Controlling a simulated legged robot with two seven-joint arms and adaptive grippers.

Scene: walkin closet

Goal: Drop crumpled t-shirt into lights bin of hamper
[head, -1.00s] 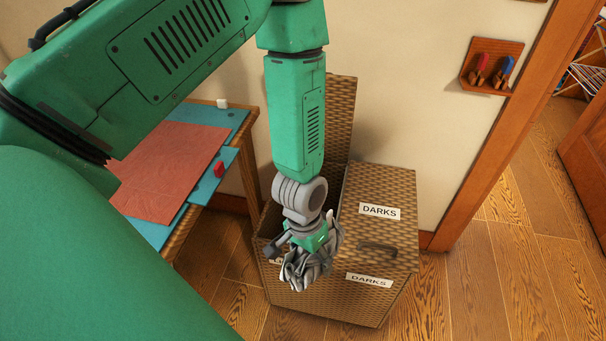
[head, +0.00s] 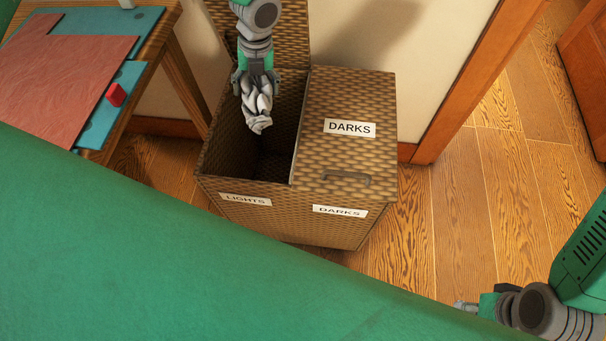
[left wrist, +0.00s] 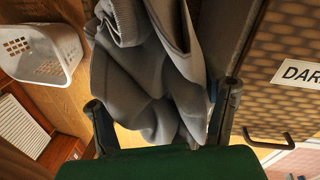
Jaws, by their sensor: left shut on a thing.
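The crumpled grey t-shirt (head: 257,106) hangs from my left gripper (head: 258,78), which is shut on it. In the head view the shirt is over the open lights bin (head: 262,172), whose front label reads LIGHTS. I cannot tell whether its lower end is below the rim. The left wrist view shows the shirt (left wrist: 150,75) bunched between the fingers of my left gripper (left wrist: 165,115). The wicker hamper's (head: 275,222) right half is covered by a lid marked DARKS. My right gripper (head: 466,307) is at the lower right, partly cut off by my body.
The lights lid (head: 290,30) stands raised behind the bin. A table (head: 185,75) with a blue mat, a reddish sheet and a red block is at the left. A white laundry basket (left wrist: 42,52) shows in the left wrist view. Wooden floor (head: 440,220) is clear at right.

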